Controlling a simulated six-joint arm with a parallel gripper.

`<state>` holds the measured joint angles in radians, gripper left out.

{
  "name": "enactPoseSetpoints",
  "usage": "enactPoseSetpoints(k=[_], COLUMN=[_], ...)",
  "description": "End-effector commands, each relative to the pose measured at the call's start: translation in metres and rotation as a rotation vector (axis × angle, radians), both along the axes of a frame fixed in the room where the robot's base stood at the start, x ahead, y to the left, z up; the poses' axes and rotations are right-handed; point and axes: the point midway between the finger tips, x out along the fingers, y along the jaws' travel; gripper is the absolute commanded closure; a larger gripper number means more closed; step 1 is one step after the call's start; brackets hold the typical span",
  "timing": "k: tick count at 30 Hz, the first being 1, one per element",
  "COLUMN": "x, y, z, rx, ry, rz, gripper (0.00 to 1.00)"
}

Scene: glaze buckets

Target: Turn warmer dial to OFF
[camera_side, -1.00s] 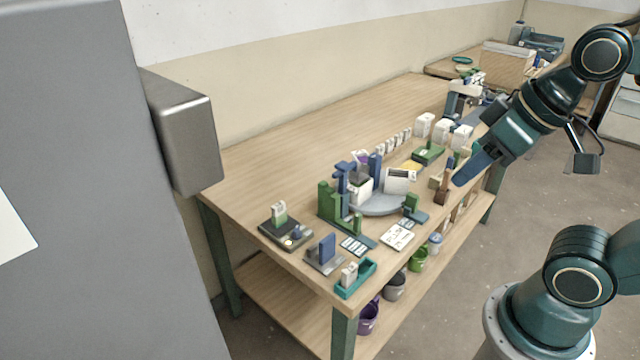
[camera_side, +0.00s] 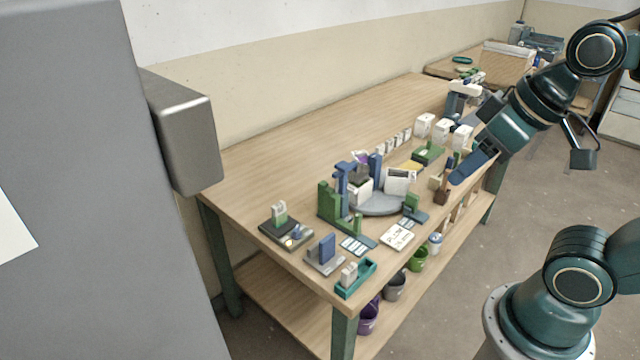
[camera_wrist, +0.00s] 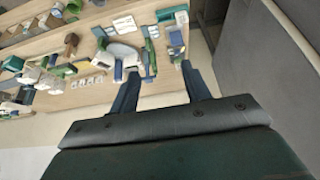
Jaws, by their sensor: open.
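A low dark box (camera_side: 286,236) sits near the table's left front edge in the side view.
A round grey turntable (camera_side: 380,203) with blue and green upright brackets stands mid-table. A teal tray (camera_side: 355,279) and a block on a grey plate (camera_side: 323,255) lie near the front corner. White boxes (camera_side: 443,128) stand behind my gripper. The table's back left is clear.

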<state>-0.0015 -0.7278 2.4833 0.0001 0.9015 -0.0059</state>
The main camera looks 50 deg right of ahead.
Motion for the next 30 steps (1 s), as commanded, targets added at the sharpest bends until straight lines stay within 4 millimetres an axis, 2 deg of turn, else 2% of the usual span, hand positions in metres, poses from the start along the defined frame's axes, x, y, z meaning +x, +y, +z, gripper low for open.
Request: enactPoseSetpoints(k=[8,17,23,30], x=[0.033,0.091,0.131,0.180], y=[0.002,0.007,0.012,0.019], z=[0.011,0.016,0.011,-0.006], rx=[-0.015,-0.038,-0.052,-0.066], ry=[0.054,0.134,0.186,0.251], rz=[0.041,0.107,0.154,0.210], gripper=[0.53,0.53,0.53,0.53])
